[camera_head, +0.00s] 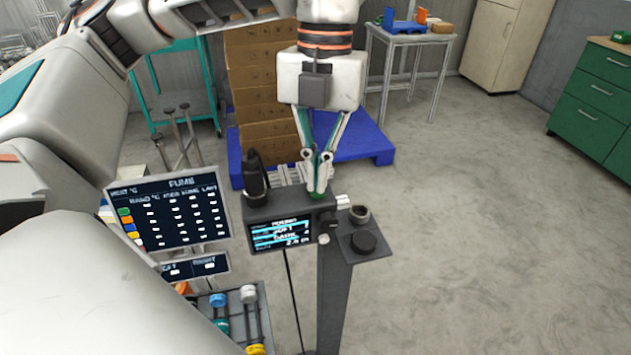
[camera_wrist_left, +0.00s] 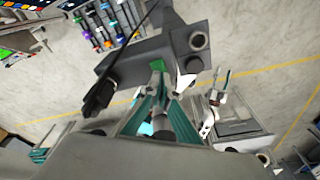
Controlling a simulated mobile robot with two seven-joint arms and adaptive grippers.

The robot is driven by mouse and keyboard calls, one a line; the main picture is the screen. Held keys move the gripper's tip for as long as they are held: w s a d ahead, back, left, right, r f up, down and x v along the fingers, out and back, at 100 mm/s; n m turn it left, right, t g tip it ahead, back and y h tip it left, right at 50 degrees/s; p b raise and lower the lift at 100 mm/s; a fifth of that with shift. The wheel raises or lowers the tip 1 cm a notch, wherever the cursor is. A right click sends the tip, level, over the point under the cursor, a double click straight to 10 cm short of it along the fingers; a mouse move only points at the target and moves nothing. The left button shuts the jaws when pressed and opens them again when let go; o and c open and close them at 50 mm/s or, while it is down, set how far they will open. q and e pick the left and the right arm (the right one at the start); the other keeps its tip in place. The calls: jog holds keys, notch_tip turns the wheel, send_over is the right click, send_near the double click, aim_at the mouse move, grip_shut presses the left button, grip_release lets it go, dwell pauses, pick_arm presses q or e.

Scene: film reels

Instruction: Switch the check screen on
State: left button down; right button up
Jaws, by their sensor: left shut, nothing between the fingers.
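A dark box stands on a post and carries a small screen (camera_head: 281,234) on its front, lit with cyan and white text, most of it too small to read. My left gripper (camera_head: 318,186) is shut and empty, pointing down at the right part of the box's top. In the left wrist view, my left fingertips (camera_wrist_left: 171,75) are close to a green patch (camera_wrist_left: 190,64) on the box (camera_wrist_left: 135,66). I cannot tell whether they touch it. My right gripper is in neither view.
A black upright handle (camera_head: 254,180) stands at the box's left. A bracket with a black knob (camera_head: 364,242) juts out at its right. A larger dark display (camera_head: 172,214) with a table of text is at the left, above a rack of coloured pieces (camera_head: 248,294). Open floor lies to the right.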

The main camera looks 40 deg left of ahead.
pick_arm(q)
jog(key=shift+r+p, duration=1.2)
jog(key=shift+r, duration=0.55)
jog(key=shift+r+p, duration=1.05)
jog(key=shift+r, duration=0.4)
jog(key=shift+f, duration=0.1)
